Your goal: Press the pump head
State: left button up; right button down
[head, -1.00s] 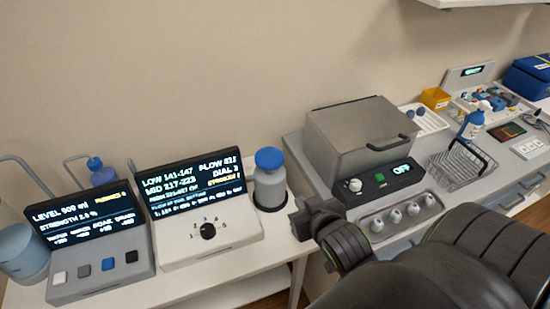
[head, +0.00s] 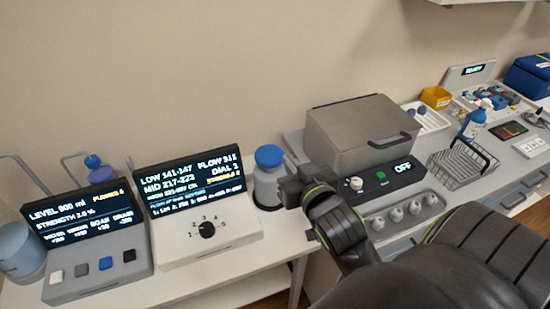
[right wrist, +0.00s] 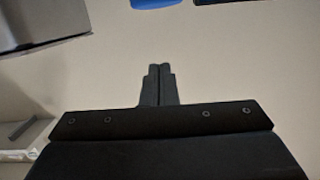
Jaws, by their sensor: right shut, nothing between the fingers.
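A grey bottle with a blue top (head: 269,156) stands upright in a dark round holder at the right of the dial box. A blue pump-like top with a bent tube (head: 93,162) shows behind the left display. I cannot tell which of them is the pump head. My right gripper (head: 284,189) is shut and empty, just right of the grey bottle and below its blue top; I cannot tell whether it touches. Its closed fingers show in the right wrist view (right wrist: 158,72), with a blue edge (right wrist: 154,3) at the top. My left gripper is out of view.
A dial box with a display (head: 208,228) and a button box with a display (head: 97,268) stand on the left table. A grey lidded bath (head: 352,128), its panel reading OFF, stands to the right. A wire basket (head: 461,162) and a blue spray bottle (head: 474,124) are farther right.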

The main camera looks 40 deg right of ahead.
jog(key=w, duration=0.1)
jog(key=p, duration=0.1)
send_over(275, 166)
jog(key=shift+w+d+f, duration=0.25)
jog(key=shift+d+f, duration=0.1)
jog(key=shift+f, duration=0.25)
notch_tip(275, 166, down, 3)
jog(key=shift+r, duration=0.1)
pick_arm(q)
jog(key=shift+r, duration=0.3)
pick_arm(e)
jog(key=shift+a+f, duration=0.1)
jog(key=shift+f, duration=0.6)
jog(key=shift+w, duration=0.1)
notch_tip(275, 166, down, 4)
jog(key=shift+r+b, duration=0.1)
jog(key=shift+b, duration=0.85)
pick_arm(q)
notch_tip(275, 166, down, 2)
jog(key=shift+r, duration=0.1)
pick_arm(e)
jog(key=shift+r, duration=0.1)
